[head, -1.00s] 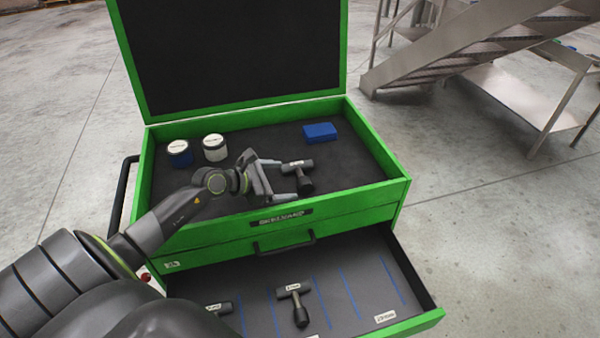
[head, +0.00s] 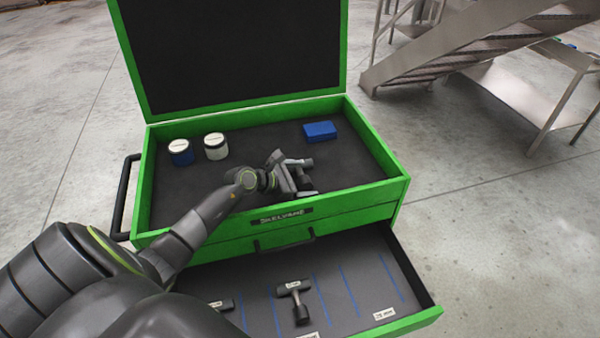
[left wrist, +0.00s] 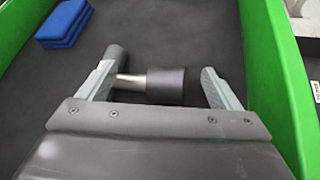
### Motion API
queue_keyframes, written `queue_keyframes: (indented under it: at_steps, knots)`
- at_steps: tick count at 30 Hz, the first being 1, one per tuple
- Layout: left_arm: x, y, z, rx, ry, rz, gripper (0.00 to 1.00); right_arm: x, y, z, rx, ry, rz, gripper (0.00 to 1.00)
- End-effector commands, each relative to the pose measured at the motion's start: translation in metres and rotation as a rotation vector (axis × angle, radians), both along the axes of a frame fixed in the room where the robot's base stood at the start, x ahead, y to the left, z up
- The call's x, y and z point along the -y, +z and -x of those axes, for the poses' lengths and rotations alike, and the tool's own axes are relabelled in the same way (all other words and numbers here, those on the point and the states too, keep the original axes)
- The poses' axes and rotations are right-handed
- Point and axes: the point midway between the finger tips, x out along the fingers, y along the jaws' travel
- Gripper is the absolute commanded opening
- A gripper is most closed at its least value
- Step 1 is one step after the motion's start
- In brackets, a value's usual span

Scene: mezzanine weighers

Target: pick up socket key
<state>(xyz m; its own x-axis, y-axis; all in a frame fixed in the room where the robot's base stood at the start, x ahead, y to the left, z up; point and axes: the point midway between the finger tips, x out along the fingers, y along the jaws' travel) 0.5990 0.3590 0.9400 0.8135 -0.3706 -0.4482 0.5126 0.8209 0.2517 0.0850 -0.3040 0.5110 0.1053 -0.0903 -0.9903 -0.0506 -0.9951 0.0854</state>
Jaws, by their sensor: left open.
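The socket key (head: 303,178), a dark T-shaped tool with a bare metal shaft and a thick socket end, lies on the dark floor of the green chest's top tray (head: 400,188). My left gripper (head: 303,179) is open over it. In the left wrist view the key (left wrist: 166,84) lies across the space between the open fingers of the gripper (left wrist: 156,72). Its socket end lies between them, and its crossbar is partly hidden by the left finger. I cannot tell whether either finger touches it. My right gripper is not in view.
The raised lid (head: 230,60) is behind. The open drawer (head: 350,275) below holds similar T-shaped tools (head: 300,304). Metal stairs (head: 480,55) stand at right.

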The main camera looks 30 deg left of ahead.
Motion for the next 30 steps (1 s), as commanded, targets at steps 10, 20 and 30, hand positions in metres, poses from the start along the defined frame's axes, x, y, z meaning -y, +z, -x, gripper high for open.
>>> queue_keyframes:
  at_steps: [10, 20, 30]
  knots:
    - [0.0, 0.0, 0.001, -0.002, 0.0, 0.001, 0.42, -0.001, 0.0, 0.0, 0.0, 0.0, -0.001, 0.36]
    - [-0.001, -0.003, 0.002, -0.006, 0.001, 0.0, 0.12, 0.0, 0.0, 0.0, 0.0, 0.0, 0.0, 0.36]
    - [-0.002, 0.011, 0.002, -0.007, 0.001, -0.001, 0.0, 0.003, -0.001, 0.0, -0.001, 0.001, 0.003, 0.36]
